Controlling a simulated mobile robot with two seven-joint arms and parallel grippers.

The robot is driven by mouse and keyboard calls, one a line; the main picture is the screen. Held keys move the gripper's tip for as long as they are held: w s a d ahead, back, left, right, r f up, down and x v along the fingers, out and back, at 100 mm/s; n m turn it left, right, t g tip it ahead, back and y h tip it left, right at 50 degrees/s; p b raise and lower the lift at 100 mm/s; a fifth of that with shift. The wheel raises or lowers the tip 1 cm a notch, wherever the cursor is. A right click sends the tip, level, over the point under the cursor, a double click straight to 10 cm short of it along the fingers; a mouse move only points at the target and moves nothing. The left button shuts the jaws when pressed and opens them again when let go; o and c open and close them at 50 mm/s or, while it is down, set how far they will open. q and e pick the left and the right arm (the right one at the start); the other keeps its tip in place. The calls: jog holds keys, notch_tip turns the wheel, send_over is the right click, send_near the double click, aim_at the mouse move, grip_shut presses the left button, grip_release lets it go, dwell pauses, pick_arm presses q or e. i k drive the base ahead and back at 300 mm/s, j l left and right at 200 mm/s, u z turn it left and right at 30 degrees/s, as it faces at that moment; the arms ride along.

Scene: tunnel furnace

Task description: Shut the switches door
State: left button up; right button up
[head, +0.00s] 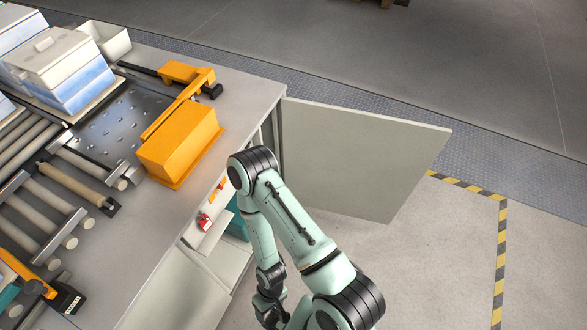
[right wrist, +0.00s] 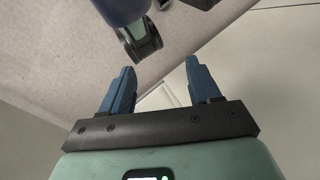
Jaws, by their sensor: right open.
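The switches door (head: 355,155) is a flat pale grey-green panel. In the head view it stands wide open, swung out to the right from the far corner of the grey cabinet. Inside the open cabinet front a red switch (head: 204,222) shows, partly behind my right arm. My right gripper (right wrist: 160,66) is open, with nothing between its blue fingers in the right wrist view. In the head view the right gripper (head: 269,308) is low at the bottom edge, in front of the cabinet and apart from the door. My left gripper is not in view.
The cabinet top (head: 150,225) carries an orange box (head: 180,143), rollers and white-blue containers (head: 60,65). A lower pale panel (head: 180,290) is at the cabinet front. Open floor lies right of the door, with yellow-black tape (head: 501,240).

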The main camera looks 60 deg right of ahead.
aim_at(362, 165)
jog(key=k+l+u, duration=0.2)
jog(key=k+l, duration=0.75)
jog(key=k+l+u, duration=0.2)
jog(key=k+l, duration=0.65)
jog(key=k, duration=0.15)
jog(key=k+l+u, duration=0.25)
jog(key=k+l, duration=0.4)
jog(key=l, duration=0.15)
jog(key=k+l, duration=0.1)
jog(key=l, duration=0.25)
jog(key=k+l+u, duration=0.15)
jog(key=l, duration=0.2)
jog(key=k+l, duration=0.1)
jog(key=l, duration=0.2)
jog(key=l+u, duration=0.25)
jog(key=l, duration=0.8)
jog(key=i+l, duration=0.15)
jog(key=l, duration=0.15)
jog(key=i+l, duration=0.15)
jog(key=l, duration=0.2)
jog(key=i+l+u, duration=0.1)
jog(key=l, duration=0.2)
jog(key=k+l+z, duration=0.2)
jog(key=l, duration=0.2)
jog(key=i, duration=0.1)
